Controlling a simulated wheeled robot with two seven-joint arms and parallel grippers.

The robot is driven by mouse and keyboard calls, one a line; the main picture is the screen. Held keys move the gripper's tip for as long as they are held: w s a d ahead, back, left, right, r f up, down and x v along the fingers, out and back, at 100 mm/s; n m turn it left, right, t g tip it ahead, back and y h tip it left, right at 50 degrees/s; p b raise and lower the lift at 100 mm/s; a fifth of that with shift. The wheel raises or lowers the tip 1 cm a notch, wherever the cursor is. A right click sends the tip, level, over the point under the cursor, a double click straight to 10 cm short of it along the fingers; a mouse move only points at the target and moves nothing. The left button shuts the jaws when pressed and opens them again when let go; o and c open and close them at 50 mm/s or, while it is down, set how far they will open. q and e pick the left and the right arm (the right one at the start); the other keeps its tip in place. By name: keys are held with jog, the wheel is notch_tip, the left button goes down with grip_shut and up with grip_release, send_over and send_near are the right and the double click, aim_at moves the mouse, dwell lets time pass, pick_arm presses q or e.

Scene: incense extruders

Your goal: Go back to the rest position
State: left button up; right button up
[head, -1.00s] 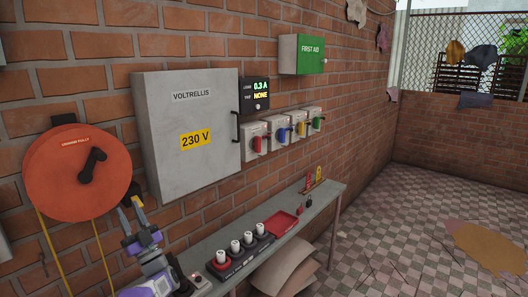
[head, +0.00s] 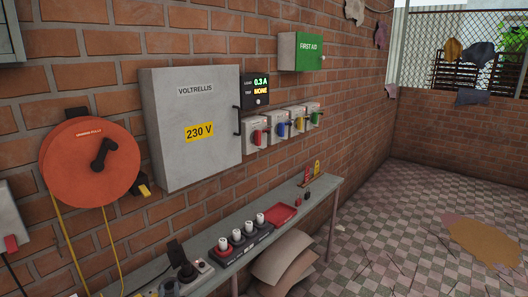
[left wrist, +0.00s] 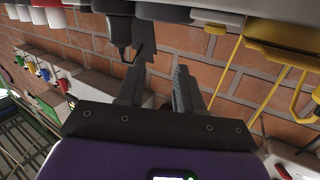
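My left gripper (left wrist: 160,68) shows in the left wrist view with its two dark fingers apart and nothing between them. Brick wall shows beyond the gap. In the head view the left arm is mostly out of the picture; a small grey piece at the bottom edge may be part of it. My right gripper is not in view. The orange-red reel (head: 90,162) hangs on the wall at the left, with a black crank and yellow cable. A black and yellow piece (head: 144,190) sits at its lower right.
The narrow bench (head: 318,199) runs along the wall. It carries a black fitting (head: 183,262), a dark rack (head: 262,246) with several white cylinders and a red tray (head: 283,217). A grey cabinet (head: 190,160) and several switches are on the wall. The tiled floor (head: 385,225) at right is largely open.

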pick_arm(q)
jog(key=s+d+f+g+h, duration=0.3)
jog(key=s+d+f+g, duration=0.15)
jog(key=s+f, duration=0.4)
jog(key=s+d+f+g+h, duration=0.3)
jog(key=s+d+f, duration=0.35)
jog(key=f, duration=0.35)
jog(key=s+d+f+g+h, duration=0.1)
jog(key=s+d+f+g, duration=0.1)
jog(key=s, duration=0.5)
jog(key=s+d+f+g+h+b, duration=0.1)
jog(key=s+d+f+g+h, duration=0.1)
jog(key=s+d, duration=0.3)
jog(key=s+d+f+g+h+b, duration=0.1)
jog(key=s+d+f+g, duration=0.1)
jog(key=s, duration=0.9)
jog(key=shift+d+m+g+h, duration=0.3)
jog(key=shift+d+m+g, duration=0.1)
jog(key=shift+d+g, duration=0.5)
